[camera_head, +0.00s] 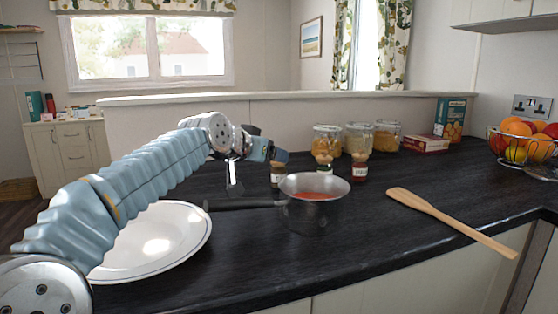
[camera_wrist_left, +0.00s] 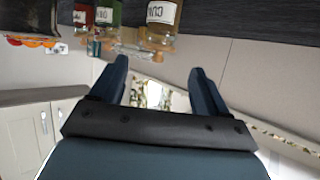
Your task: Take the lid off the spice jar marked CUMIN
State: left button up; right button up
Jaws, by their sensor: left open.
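The spice jar with a label reading CUM and part of another letter (camera_wrist_left: 162,14) is at the top of the left wrist view, which is upside down. Its tan lid (camera_wrist_left: 158,42) is on it. In the head view this jar (camera_head: 276,178) stands on the dark counter behind the saucepan, partly covered by my gripper. My left gripper (camera_wrist_left: 160,75) is open and empty, its fingers pointing toward the jar with a gap left between. It also shows in the head view (camera_head: 275,155), close by the jar's top. My right gripper is not in view.
A green-filled jar (camera_head: 323,168) and a red-filled jar (camera_head: 361,172) stand right of the cumin jar. A saucepan (camera_head: 315,213) of red sauce is in front, with a white plate (camera_head: 160,255) left and a wooden spatula (camera_head: 440,218) right. Large glass jars (camera_head: 357,138) stand behind.

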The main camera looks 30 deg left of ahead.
pick_arm(q)
jog(key=p+x, duration=0.1)
jog(key=x, duration=0.3)
jog(key=shift+w+d, duration=0.1)
jog(key=shift+w, duration=0.2)
jog(key=c, duration=1.1)
